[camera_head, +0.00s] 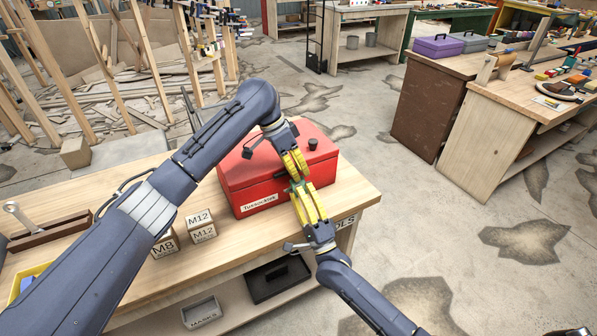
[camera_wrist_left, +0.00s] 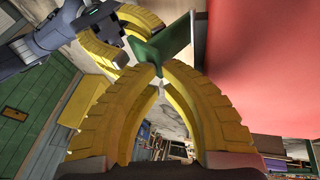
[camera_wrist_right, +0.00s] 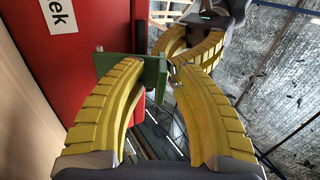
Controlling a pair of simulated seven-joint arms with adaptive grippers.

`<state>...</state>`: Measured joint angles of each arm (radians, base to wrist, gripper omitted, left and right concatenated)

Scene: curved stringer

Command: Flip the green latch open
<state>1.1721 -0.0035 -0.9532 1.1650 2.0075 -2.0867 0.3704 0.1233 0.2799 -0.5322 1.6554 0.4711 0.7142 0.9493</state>
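The red toolbox (camera_head: 275,170) stands on the wooden bench with its lid down. The green latch (camera_head: 297,184) is on its right side, mostly hidden between my grippers. In the left wrist view the latch (camera_wrist_left: 163,42) is a flat green plate with a narrow tab. My left gripper (camera_wrist_left: 157,68) reaches down from above, its fingertips close together on that tab. My right gripper (camera_wrist_right: 162,66) comes from the lower right, fingers apart, with part of the latch (camera_wrist_right: 155,78) between them and its left finger against the plate. The right fingertip looks clear of the latch.
M8 and M12 boxes (camera_head: 201,226) stand on the bench (camera_head: 345,190) left of the toolbox. A dark tray (camera_head: 275,280) and a small grey bin (camera_head: 202,311) sit on the lower shelf. Open floor lies to the right, before another workbench (camera_head: 520,100).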

